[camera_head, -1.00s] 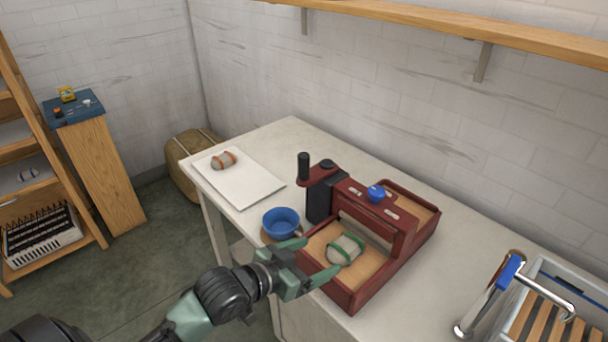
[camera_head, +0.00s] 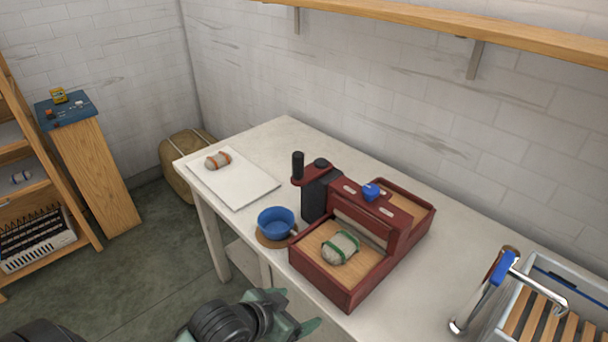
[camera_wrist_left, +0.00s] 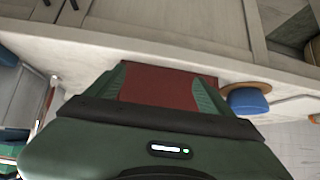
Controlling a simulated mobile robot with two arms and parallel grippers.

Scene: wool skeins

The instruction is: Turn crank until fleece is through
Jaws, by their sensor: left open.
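The dark red machine (camera_head: 405,228) stands on the table. Its crank (camera_head: 298,166) is a red arm with an upright black handle, on the left side above a black housing. A grey fleece bundle with green bands (camera_head: 341,247) lies on the wooden front tray, in front of the rollers. My left gripper (camera_head: 294,310) is open and empty, in front of the table and below the machine's front edge, apart from the crank. In the left wrist view the machine's red end (camera_wrist_left: 160,88) shows between the fingers. My right gripper is not in view.
A blue bowl (camera_head: 276,222) sits on a brown round mat left of the machine. A white board (camera_head: 240,187) with an orange-banded bundle (camera_head: 218,160) lies further left. A metal lever with a blue grip (camera_head: 502,268) and a slatted tray (camera_head: 545,322) stand right. A shelf runs above.

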